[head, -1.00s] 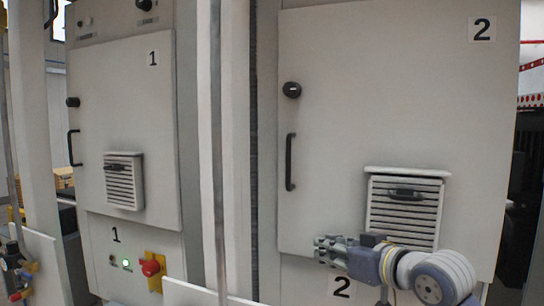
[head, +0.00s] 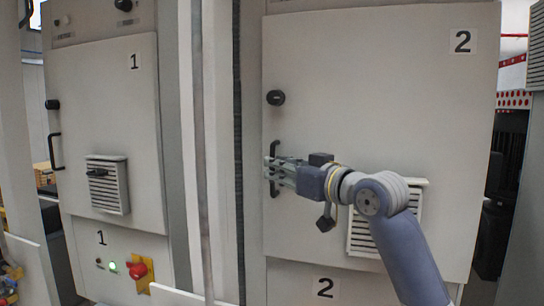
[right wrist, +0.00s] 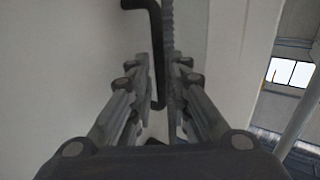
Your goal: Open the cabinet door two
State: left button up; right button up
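Cabinet door two (head: 380,80) is a pale grey panel marked 2. It looks closed in the head view. Its black vertical handle (head: 275,149) is at the door's left edge, below a round black knob (head: 276,98). My right gripper (head: 269,170) is at the handle and hides part of its middle. In the right wrist view, the handle (right wrist: 157,55) runs between the two fingers (right wrist: 158,95), with little room on either side. I cannot tell whether the fingers press on it. My left gripper is not in view.
A vented box (head: 362,236) sticks out of door two behind my right forearm. Cabinet door one (head: 100,100), with its own handle (head: 55,151), stands to the left. A pale vertical post (head: 205,150) stands between the cabinets. A red switch (head: 138,270) is low on the left.

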jog(key=shift+p+x, duration=0.45)
jog(key=shift+x, duration=0.9)
jog(key=shift+c, duration=0.2)
grip_shut()
jog(key=shift+s, duration=0.15)
